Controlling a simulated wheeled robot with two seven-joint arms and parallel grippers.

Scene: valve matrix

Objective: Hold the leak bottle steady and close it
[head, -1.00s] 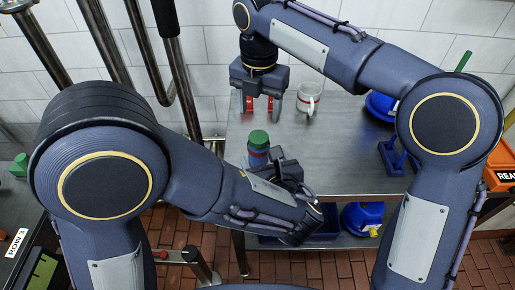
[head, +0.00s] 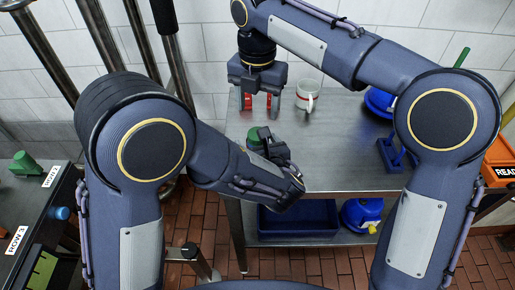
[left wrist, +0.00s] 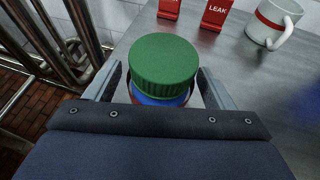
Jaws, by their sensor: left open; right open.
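The leak bottle, with a green ribbed cap (left wrist: 165,62) and a blue body (left wrist: 160,99), stands upright on the metal table. In the head view its cap (head: 254,134) shows, but my left gripper (head: 266,142) hides most of the body. In the left wrist view the open fingers of my left gripper (left wrist: 160,84) lie on either side of the bottle, below the cap. I cannot tell whether they touch it. The cap sits on top; how tight it is does not show. My right gripper (head: 259,104) points down, open and empty, behind the bottle.
Red signs, one reading LEAK (left wrist: 215,14), stand behind the bottle near my right gripper. A white mug (head: 308,93) with a red band stands to their right. A blue stand (head: 394,155) is farther right. Blue bin (head: 297,221) and blue-yellow container (head: 362,215) are on the lower shelf.

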